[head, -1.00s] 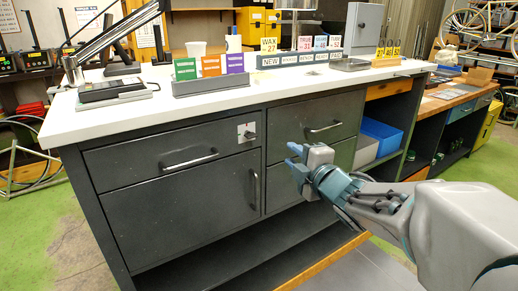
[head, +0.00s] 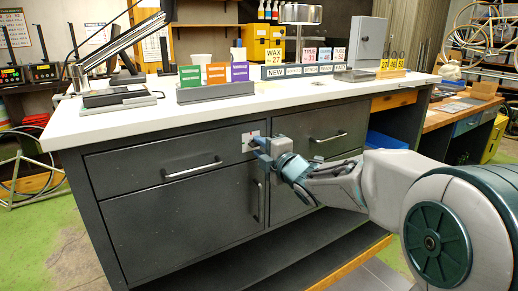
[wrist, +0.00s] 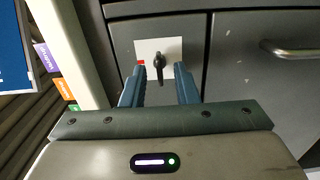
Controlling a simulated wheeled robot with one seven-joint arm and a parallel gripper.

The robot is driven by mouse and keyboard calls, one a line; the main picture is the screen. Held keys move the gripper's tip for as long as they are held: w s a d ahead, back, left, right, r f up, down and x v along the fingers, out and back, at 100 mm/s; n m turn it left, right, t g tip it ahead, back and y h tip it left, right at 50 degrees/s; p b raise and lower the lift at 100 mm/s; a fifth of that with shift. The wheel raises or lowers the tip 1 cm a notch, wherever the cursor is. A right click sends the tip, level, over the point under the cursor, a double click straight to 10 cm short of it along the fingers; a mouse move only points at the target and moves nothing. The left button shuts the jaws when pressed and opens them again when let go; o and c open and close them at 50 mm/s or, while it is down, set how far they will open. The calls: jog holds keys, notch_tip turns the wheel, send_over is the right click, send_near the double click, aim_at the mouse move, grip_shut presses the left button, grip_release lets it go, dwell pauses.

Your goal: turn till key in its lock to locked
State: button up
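The till key (wrist: 159,66) is a small dark key in a lock with a pale square plate (wrist: 148,48) on the dark drawer front. A red mark shows on the plate's left side in the wrist view. The plate also shows in the head view (head: 247,137), partly behind my fingers. My gripper (wrist: 159,80) is open, its two blue fingers on either side of the key's line. The key stands between or just beyond the fingertips. I cannot tell whether either finger touches it. In the head view, my gripper (head: 259,152) is close in front of the lock.
The dark drawer (head: 150,160) with a bar handle (head: 193,169) is left of the lock; another drawer handle (head: 328,137) is to the right. The white counter top (head: 340,92) overhangs above. A vertical cupboard handle (head: 257,200) stands below. The floor in front is open.

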jog(key=shift+w+a, duration=0.4)
jog(key=shift+w, duration=0.15)
grip_shut()
